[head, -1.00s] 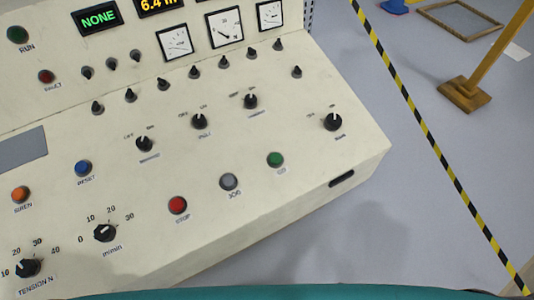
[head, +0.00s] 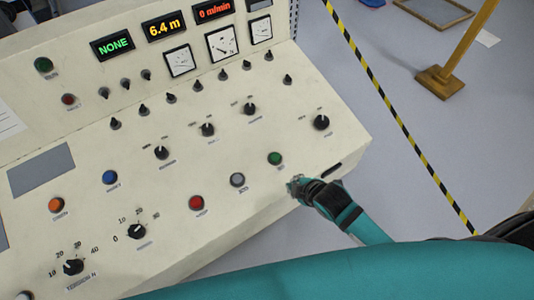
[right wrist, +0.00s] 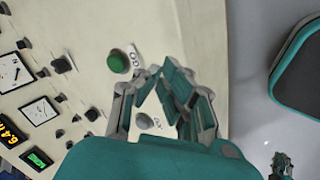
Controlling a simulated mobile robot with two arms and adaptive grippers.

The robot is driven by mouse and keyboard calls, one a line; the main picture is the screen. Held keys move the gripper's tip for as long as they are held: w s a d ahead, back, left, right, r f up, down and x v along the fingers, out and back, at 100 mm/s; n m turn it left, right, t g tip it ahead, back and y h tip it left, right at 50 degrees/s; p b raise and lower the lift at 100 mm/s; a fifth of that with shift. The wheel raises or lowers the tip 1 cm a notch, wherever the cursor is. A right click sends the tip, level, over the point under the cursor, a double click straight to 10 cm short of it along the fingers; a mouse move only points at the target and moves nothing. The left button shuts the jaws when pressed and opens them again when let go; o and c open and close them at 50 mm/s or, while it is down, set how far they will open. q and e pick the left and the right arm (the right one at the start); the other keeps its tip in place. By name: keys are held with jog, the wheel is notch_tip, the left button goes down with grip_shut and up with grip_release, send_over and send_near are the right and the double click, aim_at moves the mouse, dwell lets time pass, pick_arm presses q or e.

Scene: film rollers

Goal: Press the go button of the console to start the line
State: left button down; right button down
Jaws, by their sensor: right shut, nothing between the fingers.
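The cream console (head: 330,155) fills the left and middle of the head view. Its green go button (head: 275,159) is on the sloped panel near the right front edge, right of the grey jog button (head: 237,180) and the red stop button (head: 196,203). My right gripper (head: 296,186) is shut and empty, just below and right of the go button at the console's front edge, apart from the button. In the right wrist view the green button (right wrist: 118,62) lies up and left of my gripper's fingers (right wrist: 172,85).
Knobs, such as the black one (head: 321,122), and a blue button (head: 110,177) dot the panel. The displays read NONE, 6.4 m and 0 m/min.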

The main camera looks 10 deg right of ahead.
jog(key=w+a+r+n+t+y+p, duration=0.1)
jog(key=w+r+n+t+y+p, duration=0.1)
jog(key=w+r+n, duration=0.7)
jog(key=r+n+t+y, duration=0.1)
jog(key=r+n, duration=0.1)
jog(key=n, duration=0.6)
jog(key=shift+f, duration=0.1)
jog(key=shift+f, duration=0.1)
jog(key=b, duration=0.8)
send_over(279, 158)
jog(key=f, duration=0.7)
jog(key=shift+s+d, duration=0.1)
jog(key=shift+s, duration=0.15)
jog(key=shift+w+f, duration=0.2)
jog(key=shift+f, duration=0.45)
jog(key=shift+f, duration=0.1)
